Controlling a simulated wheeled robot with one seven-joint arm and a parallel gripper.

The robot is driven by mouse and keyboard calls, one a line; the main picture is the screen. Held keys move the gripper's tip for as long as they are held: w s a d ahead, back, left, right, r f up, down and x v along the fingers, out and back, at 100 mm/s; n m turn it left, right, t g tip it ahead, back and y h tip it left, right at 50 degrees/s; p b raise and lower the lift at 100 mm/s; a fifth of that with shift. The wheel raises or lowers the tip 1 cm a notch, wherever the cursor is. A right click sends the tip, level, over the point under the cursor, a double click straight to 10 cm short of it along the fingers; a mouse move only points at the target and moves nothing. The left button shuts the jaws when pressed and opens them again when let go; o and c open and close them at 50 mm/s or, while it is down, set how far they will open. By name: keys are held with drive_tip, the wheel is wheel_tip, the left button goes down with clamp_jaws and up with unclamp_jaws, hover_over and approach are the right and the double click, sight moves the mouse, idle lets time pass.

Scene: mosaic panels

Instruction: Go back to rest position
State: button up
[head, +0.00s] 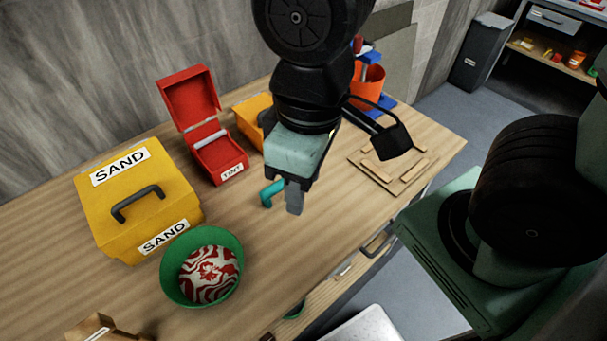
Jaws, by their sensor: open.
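My gripper (292,196) hangs over the middle of the wooden bench (330,215), pointing down, right of the open red box. Its jaws are open. A grey finger shows clearly, and the other finger is hard to make out. A small teal piece (268,194) shows just left of the finger; I cannot tell what it belongs to. I see nothing held between the jaws.
A yellow SAND box (185,205) and a green bowl (168,283) holding a red-and-white ball (209,274) are at left. An open red box (203,160) stands behind. Wooden panel (375,174) and orange bucket (368,85) are at right. Bare bench lies below my gripper.

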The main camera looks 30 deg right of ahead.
wheel_tip(320, 180, down, 9)
drive_tip(key=b, duration=0.9)
drive_tip(key=shift+f, duration=0.15)
drive_tip(key=shift+c, duration=0.3)
